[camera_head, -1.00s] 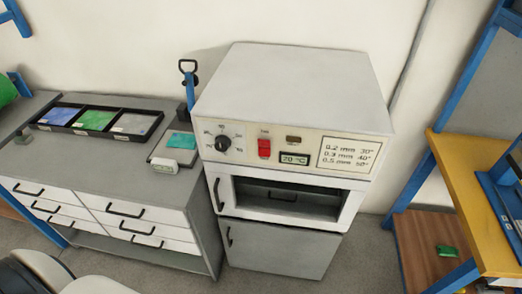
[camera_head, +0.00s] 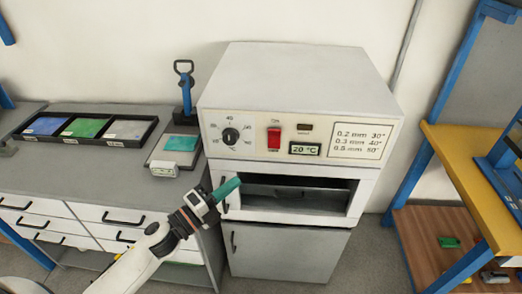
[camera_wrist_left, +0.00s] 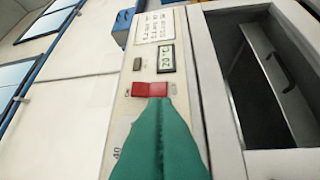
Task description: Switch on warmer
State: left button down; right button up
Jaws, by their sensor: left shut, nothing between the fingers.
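The warmer (camera_head: 297,85) is a white box with a control panel, standing on a grey cabinet. Its panel has a dial (camera_head: 230,136), a red switch (camera_head: 274,138) and a display (camera_head: 305,149) reading 20 °C. The red switch also shows in the left wrist view (camera_wrist_left: 150,89), just beyond the fingertips. My left gripper (camera_head: 229,186) is shut and empty, with green fingers, below and left of the switch in the head view. The fingers (camera_wrist_left: 160,135) fill the lower middle of the wrist view. My right gripper is not in view.
The warmer's open compartment (camera_head: 335,213) lies below the panel. On the left, a grey bench (camera_head: 60,170) holds a black tray (camera_head: 153,132) of coloured sheets and a small scale (camera_head: 163,170). A yellow-topped shelf (camera_head: 470,180) stands at right.

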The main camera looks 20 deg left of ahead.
pick_arm(q)
jog(key=r+m, duration=0.1)
jog(key=s+d+r+m+h, duration=0.1)
jog(key=shift+d+r, duration=0.1)
jog(key=shift+r, duration=0.3)
jog(key=p, duration=0.5)
send_near(279, 135)
jog(key=s+d+x, duration=0.1)
jog(key=x, duration=0.4)
jog(key=shift+w+a+r, duration=0.1)
jog(key=shift+w+a, duration=0.2)
jog(key=shift+w, duration=0.55)
